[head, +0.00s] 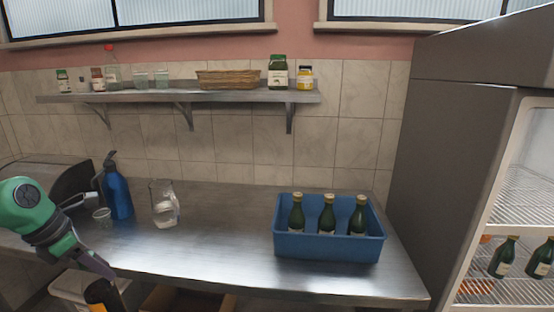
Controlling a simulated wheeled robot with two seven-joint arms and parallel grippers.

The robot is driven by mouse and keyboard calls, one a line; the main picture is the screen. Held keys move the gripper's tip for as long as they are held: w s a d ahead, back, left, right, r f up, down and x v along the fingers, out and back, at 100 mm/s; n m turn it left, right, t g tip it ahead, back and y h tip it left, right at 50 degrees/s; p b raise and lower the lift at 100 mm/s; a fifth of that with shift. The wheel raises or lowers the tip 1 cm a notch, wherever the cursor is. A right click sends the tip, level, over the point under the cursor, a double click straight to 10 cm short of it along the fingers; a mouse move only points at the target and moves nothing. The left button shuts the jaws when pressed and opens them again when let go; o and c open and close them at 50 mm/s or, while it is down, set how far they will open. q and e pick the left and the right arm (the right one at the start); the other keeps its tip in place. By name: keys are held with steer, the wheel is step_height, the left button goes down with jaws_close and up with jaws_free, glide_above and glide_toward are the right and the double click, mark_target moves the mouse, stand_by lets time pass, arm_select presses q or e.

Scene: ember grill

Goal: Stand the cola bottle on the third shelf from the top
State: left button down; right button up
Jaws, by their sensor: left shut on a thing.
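My left gripper (99,267) is at the lower left, in front of the counter's front edge. It is shut on a dark bottle with an orange-yellow patch, which I take for the cola bottle (102,295); the frame's bottom edge cuts it off. The open fridge (510,110) stands at the far right, well away from the gripper. Its wire shelves (530,190) show only in part. Green bottles (504,257) and orange items (475,287) are in its lower part. My right gripper is out of view.
A blue crate (328,247) with green bottles stands on the steel counter (225,240). A wall shelf (190,96) holds jars and a basket. The counter's middle is clear.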

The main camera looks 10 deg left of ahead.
arm_select(q)
steer(key=shift+d+f+m, duration=0.3)
steer(key=shift+f+m, duration=0.05)
steer(key=shift+f, duration=0.2)
steer(key=shift+d+f+m, duration=0.25)
steer(key=shift+f+m, duration=0.1)
steer(key=shift+f, duration=0.2)
steer(key=d+f+m+g, duration=0.3)
steer(key=d+f+m, duration=0.2)
steer(key=d+m, duration=0.4)
steer(key=s+d+f+m+g+y, duration=0.1)
steer(key=d+f+m+g, duration=0.2)
steer(key=d+f+m, duration=0.3)
steer(key=s+d+f+m+g+y, duration=0.1)
steer(key=d+f+m, duration=0.4)
steer(key=d+m, duration=0.8)
steer(key=shift+d+f+m+g, duration=0.2)
steer(key=shift+f+m+g, duration=0.15)
steer(key=shift+m+g, duration=0.5)
steer(key=shift+a, duration=0.15)
